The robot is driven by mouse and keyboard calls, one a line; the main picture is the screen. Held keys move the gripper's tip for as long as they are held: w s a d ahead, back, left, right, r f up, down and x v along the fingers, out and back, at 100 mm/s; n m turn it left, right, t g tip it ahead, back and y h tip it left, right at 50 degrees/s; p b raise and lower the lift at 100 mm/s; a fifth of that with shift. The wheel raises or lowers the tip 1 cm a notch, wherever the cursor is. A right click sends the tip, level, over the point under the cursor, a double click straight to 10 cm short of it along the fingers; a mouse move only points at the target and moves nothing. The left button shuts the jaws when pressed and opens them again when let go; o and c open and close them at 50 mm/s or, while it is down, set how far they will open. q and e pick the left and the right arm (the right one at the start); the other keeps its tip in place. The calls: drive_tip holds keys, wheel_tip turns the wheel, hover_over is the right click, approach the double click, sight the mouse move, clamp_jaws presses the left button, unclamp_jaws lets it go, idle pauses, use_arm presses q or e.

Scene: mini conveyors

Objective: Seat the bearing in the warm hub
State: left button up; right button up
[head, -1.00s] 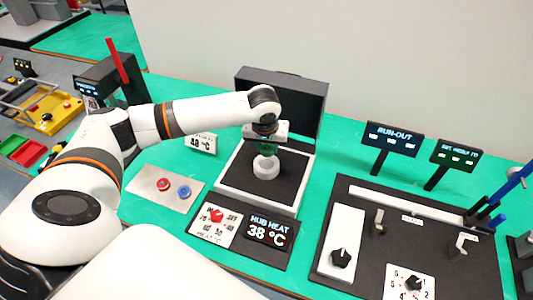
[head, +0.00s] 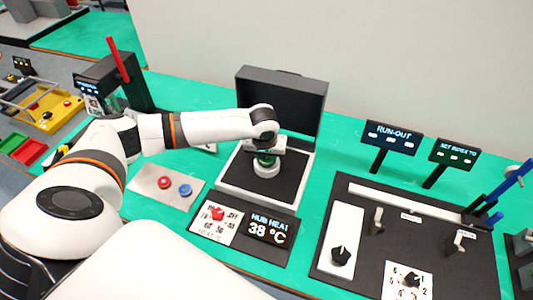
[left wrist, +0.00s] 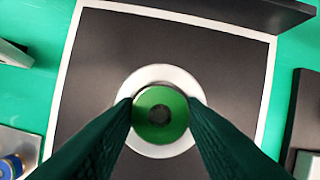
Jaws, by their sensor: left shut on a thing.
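My left gripper (left wrist: 160,115) is shut on the green bearing (left wrist: 172,97), a round part with a dark hole in its middle. The white round hub (left wrist: 160,75) stands on the dark plate of the heater and shows as a ring around the bearing in the left wrist view. In the head view the hub (head: 266,172) is right under the gripper, with the bearing at its top. I cannot tell how deep the bearing sits in it. The hub heat display (head: 269,230) reads 38 °C. My right gripper is not in view.
The heater's raised dark lid (head: 282,105) stands behind the hub. A plate with a red button (head: 165,182) and a blue button (head: 185,190) lies to the left. A dark board (head: 375,265) with knobs and the run-out display (head: 391,138) are to the right.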

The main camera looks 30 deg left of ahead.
sight(265, 171)
use_arm(q)
drive_tip(key=o, duration=1)
drive_tip(key=shift+s, duration=0.1)
drive_tip(key=shift+o, duration=0.5)
drive_tip(key=shift+d+f, duration=0.1)
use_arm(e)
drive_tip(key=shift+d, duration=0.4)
use_arm(q)
drive_tip(key=shift+r, duration=0.4)
drive_tip(key=b+v, duration=0.1)
drive_tip(key=v, duration=1.1)
drive_tip(key=shift+r, duration=0.3)
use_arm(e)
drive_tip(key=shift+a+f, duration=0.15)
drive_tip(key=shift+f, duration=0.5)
use_arm(q)
drive_tip(key=shift+f, duration=0.1)
